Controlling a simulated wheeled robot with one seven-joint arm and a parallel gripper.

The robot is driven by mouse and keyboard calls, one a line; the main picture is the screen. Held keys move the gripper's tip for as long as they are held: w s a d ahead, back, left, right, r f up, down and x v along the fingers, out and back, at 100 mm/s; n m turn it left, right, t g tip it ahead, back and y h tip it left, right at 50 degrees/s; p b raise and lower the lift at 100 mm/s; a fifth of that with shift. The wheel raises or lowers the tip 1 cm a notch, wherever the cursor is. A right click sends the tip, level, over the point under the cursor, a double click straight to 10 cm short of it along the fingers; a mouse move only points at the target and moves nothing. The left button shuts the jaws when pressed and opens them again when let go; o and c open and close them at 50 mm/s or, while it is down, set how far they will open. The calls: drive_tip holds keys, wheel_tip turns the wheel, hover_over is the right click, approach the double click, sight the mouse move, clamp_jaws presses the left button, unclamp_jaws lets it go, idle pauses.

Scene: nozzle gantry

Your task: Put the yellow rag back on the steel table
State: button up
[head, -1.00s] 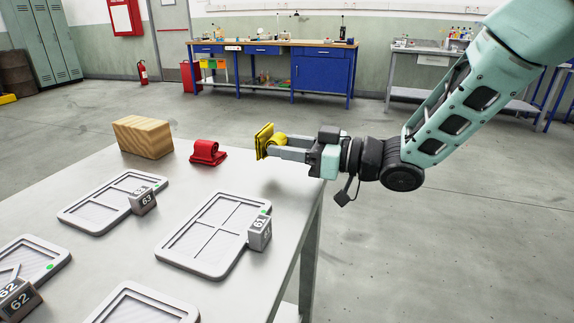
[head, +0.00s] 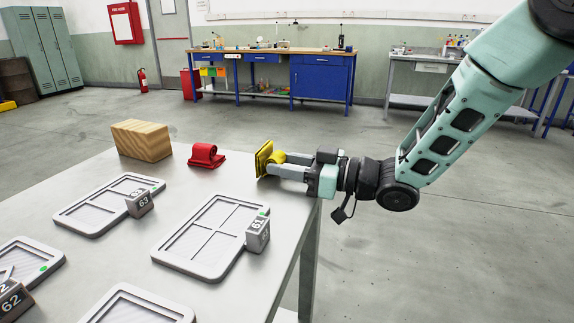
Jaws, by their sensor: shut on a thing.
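The yellow rag (head: 264,157) is folded and held upright on edge between the fingers of my gripper (head: 279,165). My gripper is shut on it and reaches in level from the right. The rag is at the far right part of the steel table (head: 232,178), close to its right edge. Its lower edge is near the tabletop; I cannot tell whether it touches. The fingers hide part of the rag.
A red rag (head: 205,156) and a wooden block (head: 141,140) stand on the table left of the yellow rag. Several grey trays, including a divided tray (head: 212,238) with number block 61 (head: 257,234), lie nearer. Bare tabletop separates the red and yellow rags.

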drive_tip(key=o, duration=1.1)
drive_tip(key=shift+s+f, duration=0.15)
drive_tip(key=shift+f, duration=0.8)
drive_tip(key=shift+r, duration=0.2)
drive_tip(key=r+p+v, duration=0.1)
drive_tip(key=v, duration=1.1)
drive_tip(key=shift+r+p, duration=0.4)
